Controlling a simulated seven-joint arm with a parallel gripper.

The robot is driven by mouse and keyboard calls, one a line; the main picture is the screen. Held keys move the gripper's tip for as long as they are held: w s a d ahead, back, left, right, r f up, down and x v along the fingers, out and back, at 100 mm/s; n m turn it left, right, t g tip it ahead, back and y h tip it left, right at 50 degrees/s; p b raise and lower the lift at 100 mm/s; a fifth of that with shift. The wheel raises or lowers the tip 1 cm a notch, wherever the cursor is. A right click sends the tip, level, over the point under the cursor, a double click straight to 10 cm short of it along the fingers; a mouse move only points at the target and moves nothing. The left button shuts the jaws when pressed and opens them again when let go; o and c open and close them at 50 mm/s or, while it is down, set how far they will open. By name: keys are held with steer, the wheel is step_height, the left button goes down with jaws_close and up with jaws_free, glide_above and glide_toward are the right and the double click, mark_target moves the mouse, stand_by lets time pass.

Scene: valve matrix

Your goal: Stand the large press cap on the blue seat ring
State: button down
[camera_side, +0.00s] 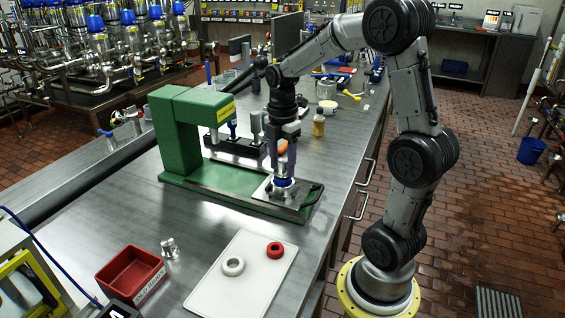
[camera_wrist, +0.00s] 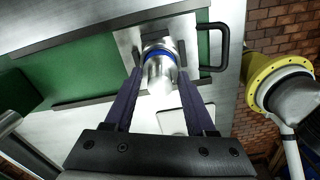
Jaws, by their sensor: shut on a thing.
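My gripper (camera_side: 283,178) points straight down over the plate at the front end of the green press. In the wrist view its two dark fingers (camera_wrist: 161,76) are shut on the large press cap (camera_wrist: 160,75), a silvery cylinder between them. The blue seat ring (camera_wrist: 158,53) shows as a blue arc at the cap's far end, and as a thin blue band in the side view (camera_side: 282,182). The cap looks upright over the ring, but the fingers hide much of it. I cannot tell whether cap and ring touch.
The green press (camera_side: 180,135) stands left of my gripper, with a dark handle (camera_wrist: 221,46) by its plate. In front are a white board (camera_side: 215,292) with a white ring (camera_side: 233,266) and a red ring (camera_side: 274,250), a red bin (camera_side: 131,271) and a small metal part (camera_side: 169,248).

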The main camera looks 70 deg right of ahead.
steer(key=shift+f, duration=0.5)
stand_by(0.8)
steer(key=shift+c, duration=0.7)
jaws_free()
step_height(320, 180, up, 14)
steer(key=shift+f, duration=0.1)
